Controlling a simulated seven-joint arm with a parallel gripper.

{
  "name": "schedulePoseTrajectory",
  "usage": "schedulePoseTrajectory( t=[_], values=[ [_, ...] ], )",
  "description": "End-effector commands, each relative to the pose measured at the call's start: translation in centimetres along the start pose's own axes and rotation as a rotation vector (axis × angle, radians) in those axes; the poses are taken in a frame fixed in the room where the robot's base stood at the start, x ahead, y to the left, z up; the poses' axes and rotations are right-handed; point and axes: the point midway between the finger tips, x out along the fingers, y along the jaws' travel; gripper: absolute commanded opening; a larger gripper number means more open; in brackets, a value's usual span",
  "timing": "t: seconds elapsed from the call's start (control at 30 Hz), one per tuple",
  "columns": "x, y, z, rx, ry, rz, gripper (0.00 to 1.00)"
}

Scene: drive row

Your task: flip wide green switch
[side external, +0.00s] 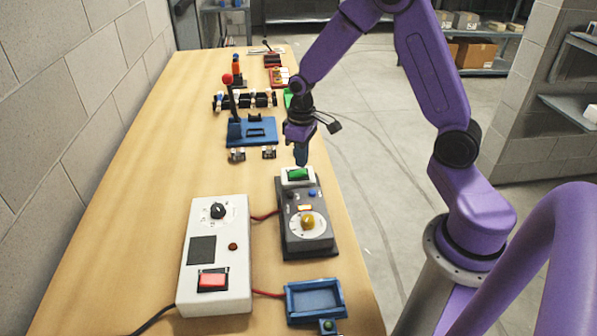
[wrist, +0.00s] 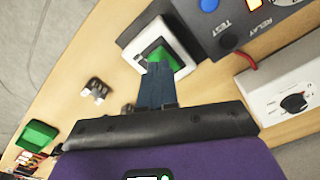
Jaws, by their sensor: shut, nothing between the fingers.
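The wide green switch (side external: 298,174) sits in a white frame at the far end of a dark grey control box. In the wrist view the green switch (wrist: 158,56) shows in its white frame, partly hidden by my fingers. My gripper (side external: 301,160) is shut and empty, pointing down just above the switch's far edge. In the wrist view my fingertips (wrist: 157,68) overlap the green rocker; I cannot tell whether they touch it.
The dark box (side external: 305,242) also carries a yellow knob (side external: 308,222) and a blue button (side external: 312,194). A white box (side external: 214,262) with a red switch (side external: 212,280) stands left. A blue tray (side external: 315,300) lies nearer. A blue joystick base (side external: 251,132) lies beyond.

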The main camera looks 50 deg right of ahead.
Motion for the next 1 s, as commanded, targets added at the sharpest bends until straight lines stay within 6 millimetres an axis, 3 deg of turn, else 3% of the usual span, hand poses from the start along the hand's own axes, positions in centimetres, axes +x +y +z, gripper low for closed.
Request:
schedulePoseTrajectory(
  t=[1.0],
  values=[
    [1.3, 0.0, 0.0, 0.000, -0.001, 0.000, 0.00]
  ],
)
